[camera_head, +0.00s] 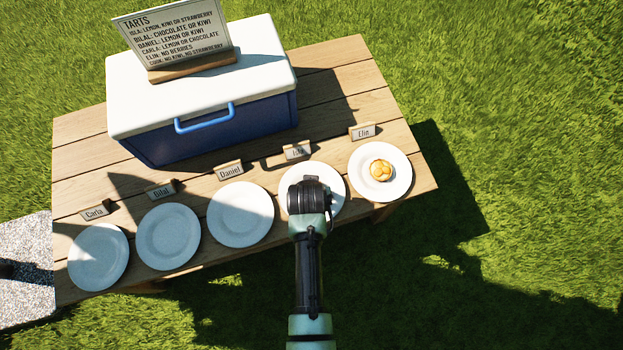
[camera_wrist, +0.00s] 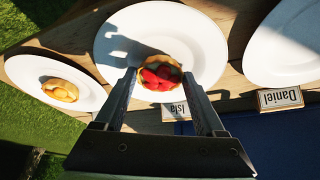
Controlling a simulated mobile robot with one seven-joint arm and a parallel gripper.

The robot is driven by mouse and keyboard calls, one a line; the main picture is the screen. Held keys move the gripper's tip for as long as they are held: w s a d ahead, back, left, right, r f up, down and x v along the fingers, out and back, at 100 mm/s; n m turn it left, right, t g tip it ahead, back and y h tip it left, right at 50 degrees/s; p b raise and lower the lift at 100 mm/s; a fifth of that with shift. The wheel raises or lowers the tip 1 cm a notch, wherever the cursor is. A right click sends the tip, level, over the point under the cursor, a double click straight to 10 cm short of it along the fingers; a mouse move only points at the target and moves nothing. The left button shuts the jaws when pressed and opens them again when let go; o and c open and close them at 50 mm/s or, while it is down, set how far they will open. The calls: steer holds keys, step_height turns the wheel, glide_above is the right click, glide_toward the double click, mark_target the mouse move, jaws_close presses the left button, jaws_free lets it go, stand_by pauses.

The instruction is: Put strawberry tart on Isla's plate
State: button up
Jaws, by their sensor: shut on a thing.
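In the wrist view, a strawberry tart (camera_wrist: 160,86) with red fruit in a golden crust sits between the fingertips of my gripper (camera_wrist: 160,76), which is shut on it. It is over Isla's plate (camera_wrist: 205,40), a white plate with the card "Isla" (camera_wrist: 176,111) beside it. I cannot tell whether the tart touches the plate. In the head view my arm's end hides the tart and part of Isla's plate (camera_head: 335,183); the fingers are hidden there.
Elin's plate (camera_head: 400,163) on the right holds a tart with orange-yellow topping (camera_head: 381,169). Daniel's (camera_head: 240,214), Bilal's (camera_head: 168,237) and Carla's (camera_head: 98,257) plates are empty. A blue cool box (camera_head: 210,125) with a white lid bears the tart sign (camera_head: 175,35).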

steer(key=shift+f, duration=0.15)
